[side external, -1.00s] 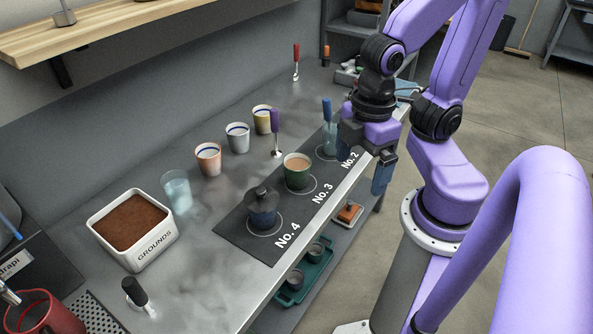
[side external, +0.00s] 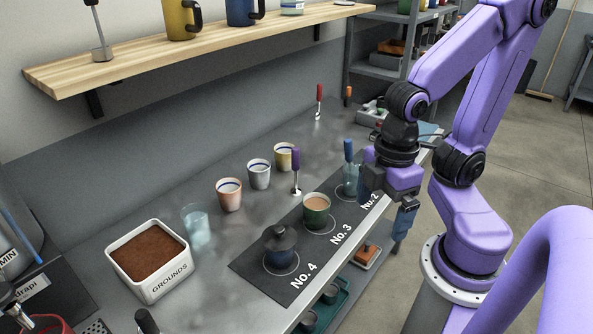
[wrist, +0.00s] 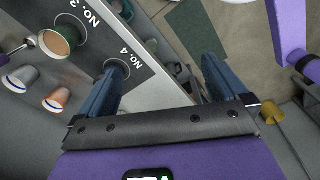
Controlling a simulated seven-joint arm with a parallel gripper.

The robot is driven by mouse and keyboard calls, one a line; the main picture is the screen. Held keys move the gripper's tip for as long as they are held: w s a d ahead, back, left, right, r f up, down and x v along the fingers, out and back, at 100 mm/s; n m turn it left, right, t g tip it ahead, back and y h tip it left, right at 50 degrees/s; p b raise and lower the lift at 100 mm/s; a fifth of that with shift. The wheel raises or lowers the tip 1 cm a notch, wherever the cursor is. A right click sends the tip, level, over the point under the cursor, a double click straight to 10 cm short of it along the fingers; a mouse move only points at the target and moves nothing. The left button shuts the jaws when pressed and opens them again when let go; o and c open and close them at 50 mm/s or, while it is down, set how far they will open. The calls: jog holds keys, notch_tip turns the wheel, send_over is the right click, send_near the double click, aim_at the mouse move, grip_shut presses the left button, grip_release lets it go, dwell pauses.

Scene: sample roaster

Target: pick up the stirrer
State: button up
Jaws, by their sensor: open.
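Several thin tools with coloured handles are in the side view, and I cannot tell which one is the stirrer. A purple-handled one (side external: 296,170) stands near the cups. A blue-handled one (side external: 348,150) stands in a clear glass (side external: 350,182) at No. 2. A red-handled one (side external: 318,94) and an orange-handled one (side external: 348,92) are farther back. A black handle (side external: 147,321) shows at the bottom edge. My gripper (side external: 402,218) is open and empty, beside the counter's front edge near No. 2. Its spread fingers show in the wrist view (wrist: 160,65).
A dark mat (side external: 252,266) bears a green cup (side external: 317,213) at No. 3 and a lidded dark pot (side external: 280,247) at No. 4. Three cups, a glass (side external: 197,226) and a white grounds bin (side external: 165,284) stand behind and left. A wooden shelf (side external: 180,50) overhangs the back.

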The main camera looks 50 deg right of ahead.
jog(key=c, duration=0.8)
jog(key=shift+w, duration=0.1)
jog(key=w+a+r+m, duration=0.2)
jog(key=w+m, duration=0.6)
jog(key=w, duration=0.3)
jog(key=m, duration=2.2)
send_over(296, 167)
jog(key=f, duration=1.1)
jog(key=d+f, duration=0.1)
jog(key=f, duration=0.4)
jog(key=shift+w+f, duration=0.25)
jog(key=shift+w, duration=0.15)
